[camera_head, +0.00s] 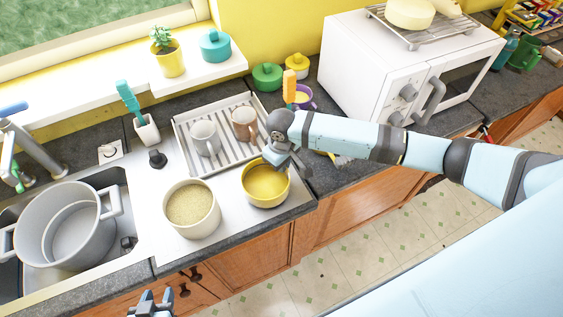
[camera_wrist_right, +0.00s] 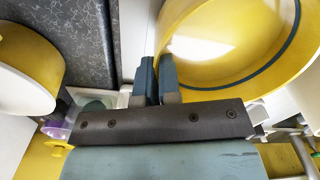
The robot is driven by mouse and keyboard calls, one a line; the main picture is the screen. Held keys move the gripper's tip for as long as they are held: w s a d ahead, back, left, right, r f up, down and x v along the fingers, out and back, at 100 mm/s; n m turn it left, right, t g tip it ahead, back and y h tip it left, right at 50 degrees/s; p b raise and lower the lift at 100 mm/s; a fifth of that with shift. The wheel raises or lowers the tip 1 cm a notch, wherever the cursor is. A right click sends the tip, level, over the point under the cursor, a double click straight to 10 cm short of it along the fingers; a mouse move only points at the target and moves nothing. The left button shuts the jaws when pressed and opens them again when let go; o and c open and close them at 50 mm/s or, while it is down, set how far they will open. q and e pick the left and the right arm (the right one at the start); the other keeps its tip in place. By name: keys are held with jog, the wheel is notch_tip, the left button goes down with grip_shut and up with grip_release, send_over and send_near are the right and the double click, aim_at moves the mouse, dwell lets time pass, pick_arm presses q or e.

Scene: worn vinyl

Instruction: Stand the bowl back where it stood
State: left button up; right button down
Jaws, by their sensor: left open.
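The yellow bowl (camera_head: 262,192) is at the right end of the steel draining surface (camera_head: 233,217), close to the counter's front edge. It looks upright; I cannot tell whether it touches the steel. My right gripper (camera_head: 286,162) comes down on its back right rim. In the right wrist view the two fingers (camera_wrist_right: 158,82) are close together, with the bowl wall (camera_wrist_right: 215,60) running between them, one finger inside and one outside. A dark blue line rings the bowl's inside. My left gripper (camera_head: 152,303) is at the bottom left, empty and open, away from the bowl.
A cream pot of grain (camera_head: 191,222) stands just left of the bowl. Behind is a rack (camera_head: 182,131) with two mugs. A purple mug (camera_head: 304,98) and lidded pots stand at the back. A large pot (camera_head: 68,225) fills the sink at left. A white oven (camera_head: 350,62) stands right.

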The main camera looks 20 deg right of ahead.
pick_arm(q)
jog(key=shift+w+r, duration=0.1)
jog(key=shift+w, duration=0.05)
jog(key=shift+w+r, duration=0.1)
jog(key=shift+w, duration=0.25)
pick_arm(e)
jog(key=shift+f, duration=0.25)
pick_arm(q)
jog(key=shift+s+f, duration=0.3)
jog(key=shift+s, duration=0.15)
pick_arm(e)
jog(key=shift+f, duration=0.5)
pick_arm(q)
jog(key=shift+w, duration=0.15)
pick_arm(e)
jog(key=c, duration=1.2)
grip_release()
jog(key=shift+c, duration=0.2)
pick_arm(q)
jog(key=shift+w+r, duration=0.15)
jog(key=shift+w, duration=0.05)
jog(key=shift+s, duration=0.3)
